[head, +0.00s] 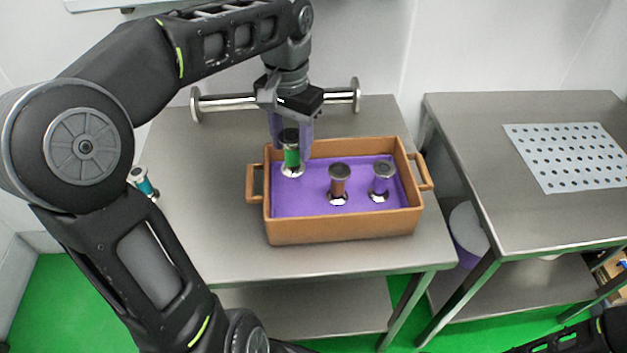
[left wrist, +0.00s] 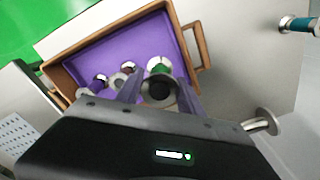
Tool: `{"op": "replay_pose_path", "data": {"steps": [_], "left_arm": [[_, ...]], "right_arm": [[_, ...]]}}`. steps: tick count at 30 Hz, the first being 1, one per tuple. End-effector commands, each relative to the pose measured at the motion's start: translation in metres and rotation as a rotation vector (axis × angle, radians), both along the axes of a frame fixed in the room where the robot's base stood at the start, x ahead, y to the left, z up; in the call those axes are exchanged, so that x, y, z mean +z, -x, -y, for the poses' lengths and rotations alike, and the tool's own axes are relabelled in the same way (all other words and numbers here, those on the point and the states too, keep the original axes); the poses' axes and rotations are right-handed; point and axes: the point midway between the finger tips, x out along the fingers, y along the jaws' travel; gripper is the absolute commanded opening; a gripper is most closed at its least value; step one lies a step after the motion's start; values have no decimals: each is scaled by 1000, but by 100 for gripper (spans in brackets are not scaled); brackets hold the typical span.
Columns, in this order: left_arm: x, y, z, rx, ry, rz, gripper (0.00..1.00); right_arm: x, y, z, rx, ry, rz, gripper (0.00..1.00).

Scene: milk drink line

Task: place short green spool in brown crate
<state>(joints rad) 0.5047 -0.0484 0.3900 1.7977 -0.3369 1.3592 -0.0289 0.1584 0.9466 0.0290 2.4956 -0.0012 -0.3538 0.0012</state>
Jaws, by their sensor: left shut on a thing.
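The short green spool (head: 291,157) has metal flanged ends and stands upright at the left end of the brown crate, inside its walls. My left gripper (head: 291,148) reaches down from above and is shut on it. The green spool also shows between the fingers in the left wrist view (left wrist: 160,82). The brown crate (head: 345,228) has a purple floor and a handle at each end. I cannot tell whether the spool touches the floor. My right gripper is not in view; part of my right arm shows at the lower right.
A brown spool (head: 339,185) and a purple spool (head: 381,182) stand in the crate's middle and right. A teal spool (head: 143,181) is at the table's left edge. A long metal spool (head: 276,101) lies behind the crate. A second table (head: 480,190) holds a perforated plate (head: 572,155).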

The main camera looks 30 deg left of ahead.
Motion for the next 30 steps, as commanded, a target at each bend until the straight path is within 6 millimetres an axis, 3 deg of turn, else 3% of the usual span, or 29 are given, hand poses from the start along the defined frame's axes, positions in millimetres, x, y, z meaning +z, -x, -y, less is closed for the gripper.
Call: {"op": "replay_pose_path", "data": {"steps": [6, 17, 25, 30], "left_arm": [[-37, 0, 0, 0, 1, -2, 0], [-43, 0, 0, 0, 0, 1, 0], [-74, 0, 0, 0, 1, -3, 0], [-80, 0, 0, 0, 0, 1, 0]], "right_arm": [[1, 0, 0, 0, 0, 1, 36], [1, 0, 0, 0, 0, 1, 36], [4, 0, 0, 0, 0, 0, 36], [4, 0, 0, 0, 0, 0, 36]]}}
